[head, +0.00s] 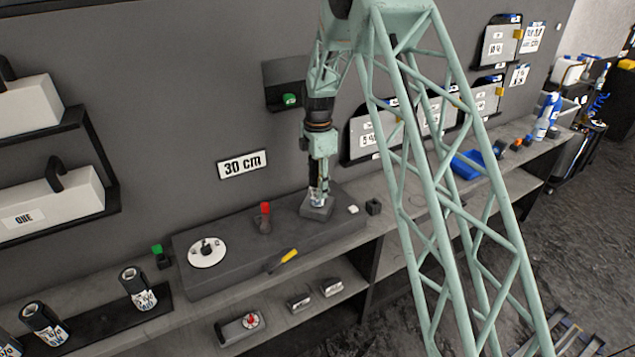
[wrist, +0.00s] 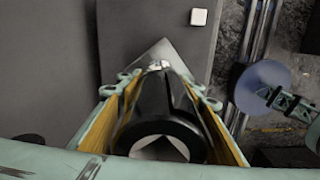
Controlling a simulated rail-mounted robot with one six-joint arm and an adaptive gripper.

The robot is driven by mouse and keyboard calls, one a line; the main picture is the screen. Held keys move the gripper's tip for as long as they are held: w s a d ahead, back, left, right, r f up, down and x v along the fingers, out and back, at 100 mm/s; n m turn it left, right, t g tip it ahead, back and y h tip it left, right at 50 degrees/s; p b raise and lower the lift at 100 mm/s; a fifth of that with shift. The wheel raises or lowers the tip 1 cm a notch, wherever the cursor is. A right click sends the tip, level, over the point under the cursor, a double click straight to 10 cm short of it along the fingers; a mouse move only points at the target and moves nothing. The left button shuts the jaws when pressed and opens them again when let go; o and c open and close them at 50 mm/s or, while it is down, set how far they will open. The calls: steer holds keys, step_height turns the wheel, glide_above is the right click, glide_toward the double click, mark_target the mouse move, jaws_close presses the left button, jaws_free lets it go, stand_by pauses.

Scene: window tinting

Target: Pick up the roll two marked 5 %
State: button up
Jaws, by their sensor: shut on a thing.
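Several black rolls with white labels stand on the lower left in the head view, one in a dark rack (head: 140,287), another farther left (head: 45,323), and one cut by the left edge. Their label print is too small to read surely. My gripper (head: 318,196) is well to their right, low over the dark raised board.
A small white block (head: 353,209) lies right of my gripper. A "30 cm" sign (head: 242,165) is on the wall.

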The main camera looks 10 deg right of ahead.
steer(key=shift+r, duration=0.15)
step_height(320, 180, up, 18)
glide_above(313, 163)
steer(key=w+d, duration=0.2)
steer(key=shift+w+d+b, duration=0.15)
steer(key=shift+b, duration=0.15)
stand_by(0.3)
stand_by(0.7)
